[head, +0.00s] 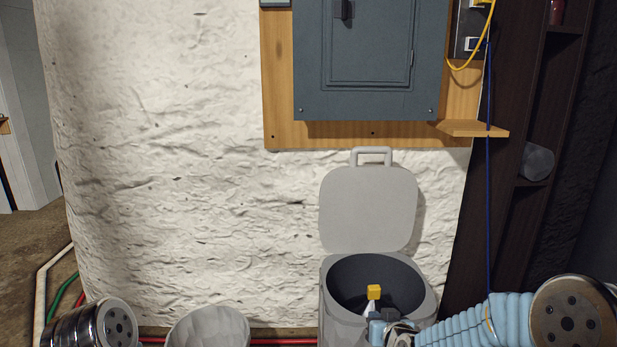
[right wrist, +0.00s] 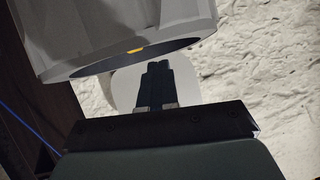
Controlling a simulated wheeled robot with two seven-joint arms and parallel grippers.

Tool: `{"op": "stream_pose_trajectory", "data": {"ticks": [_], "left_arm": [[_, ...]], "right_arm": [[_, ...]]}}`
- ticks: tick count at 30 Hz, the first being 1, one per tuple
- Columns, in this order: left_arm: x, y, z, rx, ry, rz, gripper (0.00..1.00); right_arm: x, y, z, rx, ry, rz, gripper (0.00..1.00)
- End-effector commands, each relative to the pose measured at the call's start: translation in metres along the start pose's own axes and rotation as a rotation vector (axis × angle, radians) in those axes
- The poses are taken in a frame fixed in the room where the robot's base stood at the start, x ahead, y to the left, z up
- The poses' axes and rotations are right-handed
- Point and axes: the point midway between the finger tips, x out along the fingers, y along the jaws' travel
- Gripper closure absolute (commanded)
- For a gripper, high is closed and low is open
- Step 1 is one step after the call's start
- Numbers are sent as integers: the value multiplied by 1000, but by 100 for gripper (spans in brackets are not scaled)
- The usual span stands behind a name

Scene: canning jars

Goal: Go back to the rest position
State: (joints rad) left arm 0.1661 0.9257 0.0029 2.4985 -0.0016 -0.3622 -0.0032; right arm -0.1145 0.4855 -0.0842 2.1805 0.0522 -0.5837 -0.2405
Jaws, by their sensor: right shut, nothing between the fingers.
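My right gripper (head: 378,328) is at the front rim of a grey bin (head: 331,300) in the head view, with my pale blue sleeved arm coming in from the right. In the right wrist view its dark fingers (right wrist: 157,84) are together with nothing between them. The bin's lid (head: 368,208) stands open against the wall. A yellow-topped item with a whitish lower part (head: 374,292) shows in the bin's dark opening; a bit of yellow also shows under the rim in the right wrist view (right wrist: 136,51). My left gripper is not in view.
A grey electrical panel (head: 368,60) on a wooden board hangs above the bin. A pale rounded object (head: 208,328) is at the bottom left. Coloured pipes run along the floor at left.

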Motion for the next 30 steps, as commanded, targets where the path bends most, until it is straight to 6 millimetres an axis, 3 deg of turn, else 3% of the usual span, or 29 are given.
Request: {"op": "stream_pose_trajectory", "data": {"ticks": [1, 4, 6, 9, 12, 15, 18, 30], "left_arm": [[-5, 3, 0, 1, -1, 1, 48], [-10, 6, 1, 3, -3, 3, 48], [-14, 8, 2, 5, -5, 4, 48], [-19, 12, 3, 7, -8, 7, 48], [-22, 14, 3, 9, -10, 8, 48], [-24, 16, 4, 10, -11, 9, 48], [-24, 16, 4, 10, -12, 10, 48], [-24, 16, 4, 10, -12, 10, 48]], "right_arm": [[1, -1, 40, 25, -100, -7, 100], [-8, -5, 122, 86, -299, -23, 100], [-24, -10, 178, 137, -445, -33, 100], [-57, -21, 251, 214, -647, -44, 100], [-93, -33, 302, 282, -810, -54, 100], [-122, -43, 334, 329, -923, -60, 100], [-138, -48, 349, 354, -983, -64, 100], [-142, -50, 353, 362, -999, -65, 100]]}}
